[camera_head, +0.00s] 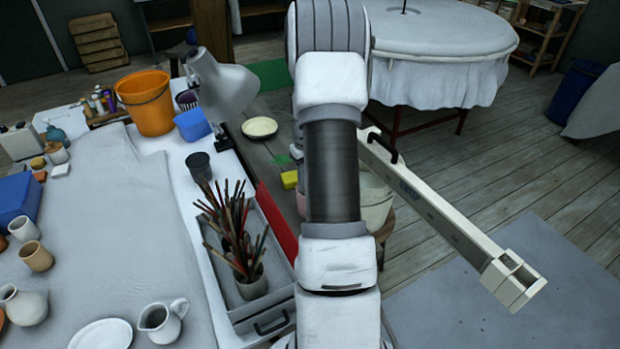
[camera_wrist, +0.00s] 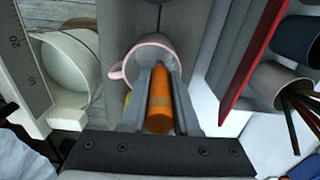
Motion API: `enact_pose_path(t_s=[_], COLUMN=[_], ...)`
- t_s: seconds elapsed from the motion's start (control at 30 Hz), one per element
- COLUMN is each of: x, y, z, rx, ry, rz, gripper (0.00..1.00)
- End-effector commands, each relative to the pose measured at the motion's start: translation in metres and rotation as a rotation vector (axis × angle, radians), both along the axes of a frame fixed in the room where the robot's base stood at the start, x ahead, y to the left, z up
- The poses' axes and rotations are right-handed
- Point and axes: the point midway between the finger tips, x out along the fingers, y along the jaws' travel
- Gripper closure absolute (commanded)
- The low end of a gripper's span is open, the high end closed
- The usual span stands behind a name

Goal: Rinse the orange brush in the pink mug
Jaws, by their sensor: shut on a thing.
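My gripper (camera_wrist: 159,78) is shut on the orange brush (camera_wrist: 160,100) in the wrist view, with a finger on each side of its thick orange handle. The pink mug (camera_wrist: 118,73) is just beyond the fingertips, its handle to the left and its rim facing the camera. The brush's far end points into the mug's opening; its tip is hidden, so I cannot tell how deep it reaches. In the head view my arm covers the gripper and the brush.
A pale bucket (camera_wrist: 66,62) stands left of the mug in the wrist view. A red panel (camera_wrist: 249,50) and a pot of brushes (camera_wrist: 272,86) are to the right. In the head view, a yellow sponge (camera_head: 289,179) and a pale bowl (camera_head: 259,128) lie left of my arm.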

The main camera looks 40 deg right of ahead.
Motion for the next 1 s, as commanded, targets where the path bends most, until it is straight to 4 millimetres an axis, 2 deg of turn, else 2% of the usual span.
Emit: enact_pose_path(t_s=[0.2, 0.6, 1.0], x=[-0.002, -0.002, -0.002], y=[-0.01, -0.01, -0.011], z=[0.0, 0.002, 0.038], rx=[-0.001, -0.001, -0.001], ry=[-0.001, -0.001, -0.002], rz=[-0.001, 0.0, 0.0], gripper=[1.0, 1.0, 1.0])
